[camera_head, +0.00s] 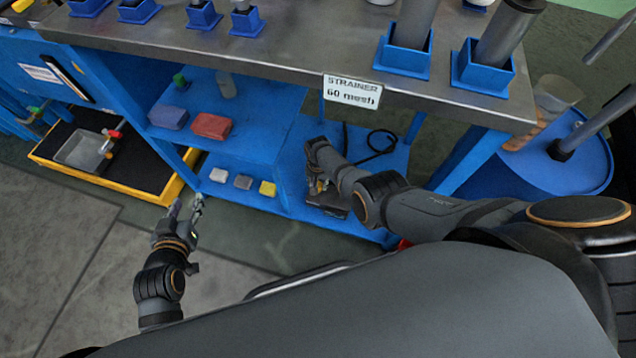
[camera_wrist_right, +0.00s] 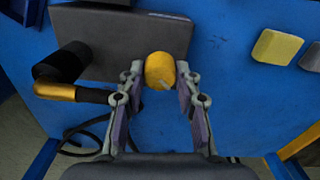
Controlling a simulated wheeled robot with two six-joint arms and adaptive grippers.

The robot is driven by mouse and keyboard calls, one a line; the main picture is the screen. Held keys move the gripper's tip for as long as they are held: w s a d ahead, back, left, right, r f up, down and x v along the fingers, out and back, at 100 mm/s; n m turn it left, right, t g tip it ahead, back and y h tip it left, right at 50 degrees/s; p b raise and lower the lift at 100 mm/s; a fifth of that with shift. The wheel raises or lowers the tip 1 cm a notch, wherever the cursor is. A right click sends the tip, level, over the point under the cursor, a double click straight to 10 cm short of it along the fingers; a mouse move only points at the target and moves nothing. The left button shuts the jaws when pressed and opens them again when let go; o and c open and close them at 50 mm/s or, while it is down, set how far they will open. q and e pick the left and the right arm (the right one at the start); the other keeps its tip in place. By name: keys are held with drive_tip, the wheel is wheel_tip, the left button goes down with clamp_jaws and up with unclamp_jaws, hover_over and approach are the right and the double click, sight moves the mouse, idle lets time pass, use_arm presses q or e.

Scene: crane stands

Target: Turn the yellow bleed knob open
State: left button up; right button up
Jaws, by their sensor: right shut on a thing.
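The yellow bleed knob (camera_wrist_right: 160,72) is a small round knob at the edge of a dark grey unit (camera_wrist_right: 130,38) in the right wrist view. My right gripper (camera_wrist_right: 160,80) has a fingertip on each side of the knob and is shut on it. In the head view my right gripper (camera_head: 319,184) reaches down to the dark unit on the blue lower shelf; the knob cannot be made out there. My left gripper (camera_head: 186,205) is apart from it, over the floor at the left, with its fingers spread and nothing between them.
A black cylinder (camera_wrist_right: 62,62) with a brass fitting (camera_wrist_right: 55,91) sits left of the knob. A black hose (camera_head: 378,146) lies on the shelf behind. Grey and yellow blocks (camera_head: 267,188) lie to the left. The steel bench top (camera_head: 290,65) overhangs the shelf. A yellow-edged tray (camera_head: 60,168) stands far left.

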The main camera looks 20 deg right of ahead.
sight(318, 184)
drive_tip(key=shift+m, duration=1.7)
drive_tip(key=o, duration=1.2)
drive_tip(key=shift+c, duration=0.2)
wheel_tip(318, 184, up, 12)
